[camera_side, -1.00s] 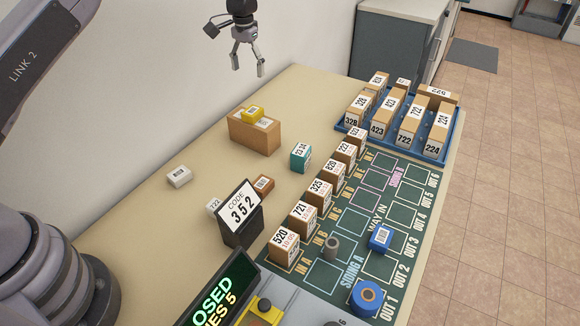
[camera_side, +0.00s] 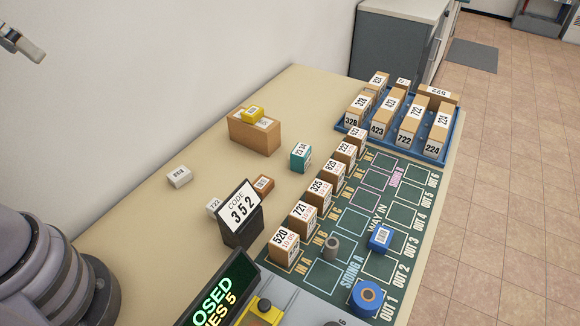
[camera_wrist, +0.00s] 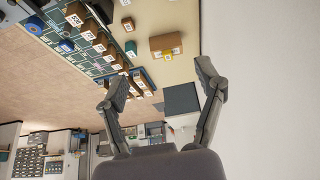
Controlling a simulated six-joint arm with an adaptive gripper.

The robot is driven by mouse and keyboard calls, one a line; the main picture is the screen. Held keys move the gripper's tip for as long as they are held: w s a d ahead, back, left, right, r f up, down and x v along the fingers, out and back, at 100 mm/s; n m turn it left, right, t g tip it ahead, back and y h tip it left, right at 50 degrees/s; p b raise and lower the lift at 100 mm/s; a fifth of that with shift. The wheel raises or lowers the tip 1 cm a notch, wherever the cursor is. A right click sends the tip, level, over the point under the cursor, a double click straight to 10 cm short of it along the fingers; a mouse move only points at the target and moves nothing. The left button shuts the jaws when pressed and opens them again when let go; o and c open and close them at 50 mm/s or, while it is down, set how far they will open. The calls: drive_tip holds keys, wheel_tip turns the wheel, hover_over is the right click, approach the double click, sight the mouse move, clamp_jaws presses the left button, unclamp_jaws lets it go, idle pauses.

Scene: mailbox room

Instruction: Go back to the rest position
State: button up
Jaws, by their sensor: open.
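My gripper (camera_wrist: 162,82) shows in the wrist view with its two fingers spread wide and nothing between them. In the side view only a small part of my arm's end shows at the top left edge, high above the table and well away from everything on it. The wrist view looks over the table at a tilt, with the table's objects beyond the fingers.
The table (camera_side: 130,222) holds a row of numbered boxes (camera_side: 304,218) beside a green marked board (camera_side: 398,205). A blue tray (camera_side: 400,146) of boxes stands at the back. A code sign (camera_side: 241,208) and a cardboard box (camera_side: 254,135) stand nearer the wall.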

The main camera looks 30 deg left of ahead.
drive_tip(key=shift+s+f, duration=0.35)
drive_tip(key=shift+s, duration=0.2)
drive_tip(key=shift+s+f, duration=0.35)
drive_tip(key=shift+s, duration=0.2)
